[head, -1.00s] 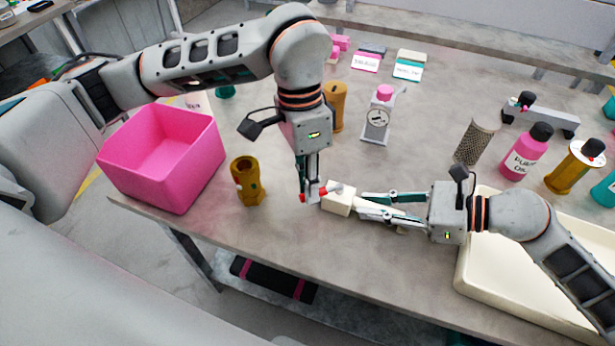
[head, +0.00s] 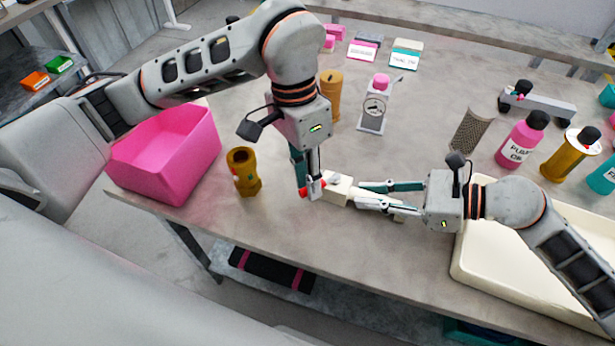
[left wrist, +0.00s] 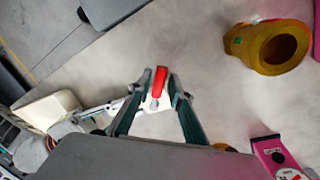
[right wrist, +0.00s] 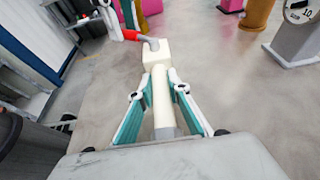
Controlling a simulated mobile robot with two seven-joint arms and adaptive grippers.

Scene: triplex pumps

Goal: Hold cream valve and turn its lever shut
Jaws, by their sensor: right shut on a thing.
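The cream valve (head: 337,189) is a blocky body with a round pipe end, lying sideways near the table's front edge. My right gripper (head: 360,196) is shut on its pipe, with a finger on each side in the right wrist view (right wrist: 158,82). The valve's red lever (right wrist: 131,35) sticks out at the body's far end. My left gripper (head: 312,190) points down at that end, with its fingertips on either side of the red lever in the left wrist view (left wrist: 158,84). Whether they press on the lever, I cannot tell. The fingers partly hide the lever in the head view.
A brass fitting (head: 243,172) stands left of my left gripper, beside a pink bin (head: 165,180). A cream tray (head: 490,290) lies at the right under my right arm. A gauge (head: 373,108) and several bottles stand farther back. The table between is bare.

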